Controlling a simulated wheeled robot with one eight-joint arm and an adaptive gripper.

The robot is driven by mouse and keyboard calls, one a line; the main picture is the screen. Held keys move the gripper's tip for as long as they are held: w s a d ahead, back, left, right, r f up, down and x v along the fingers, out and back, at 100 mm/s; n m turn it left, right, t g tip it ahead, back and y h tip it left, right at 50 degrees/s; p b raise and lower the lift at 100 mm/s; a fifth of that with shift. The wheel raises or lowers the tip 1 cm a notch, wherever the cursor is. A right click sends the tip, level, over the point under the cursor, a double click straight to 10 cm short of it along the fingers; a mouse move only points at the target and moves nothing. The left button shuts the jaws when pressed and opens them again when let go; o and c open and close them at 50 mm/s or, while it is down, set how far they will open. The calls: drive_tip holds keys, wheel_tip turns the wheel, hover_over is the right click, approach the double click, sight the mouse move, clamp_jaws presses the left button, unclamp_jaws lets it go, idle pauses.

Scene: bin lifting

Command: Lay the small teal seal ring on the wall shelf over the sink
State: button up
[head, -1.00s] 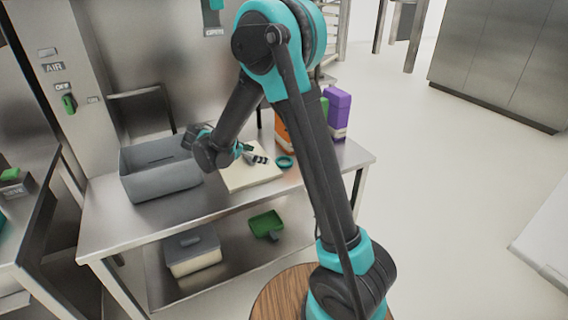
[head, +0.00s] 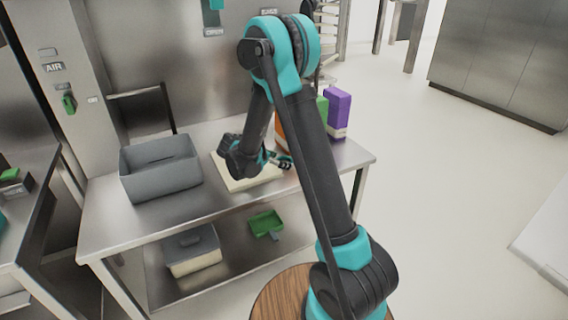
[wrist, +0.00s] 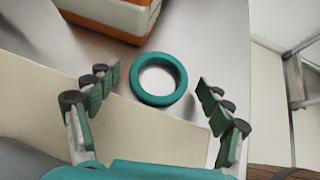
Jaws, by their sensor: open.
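The teal seal ring (wrist: 158,100) lies flat on the steel table, just off the edge of the cream board (wrist: 40,100). In the wrist view it sits between and slightly beyond the two fingertips of my gripper (wrist: 159,77). The gripper is open and empty, with a finger to each side of the ring. How high the fingertips are above the table I cannot tell. In the head view my gripper (head: 284,161) is over the board's right side and hides the ring. I cannot make out the sink or a shelf over it.
A grey bin (head: 160,180) stands left of the board (head: 235,184). An orange and white container (wrist: 115,15) is close beyond the ring. A purple container (head: 338,108) and a green one stand behind. The table's (head: 130,222) front and right parts are clear.

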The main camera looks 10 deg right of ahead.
drive_tip(key=shift+d, duration=0.1)
drive_tip(key=c, duration=1.1)
drive_tip(key=shift+r, duration=0.1)
drive_tip(key=shift+c, duration=0.2)
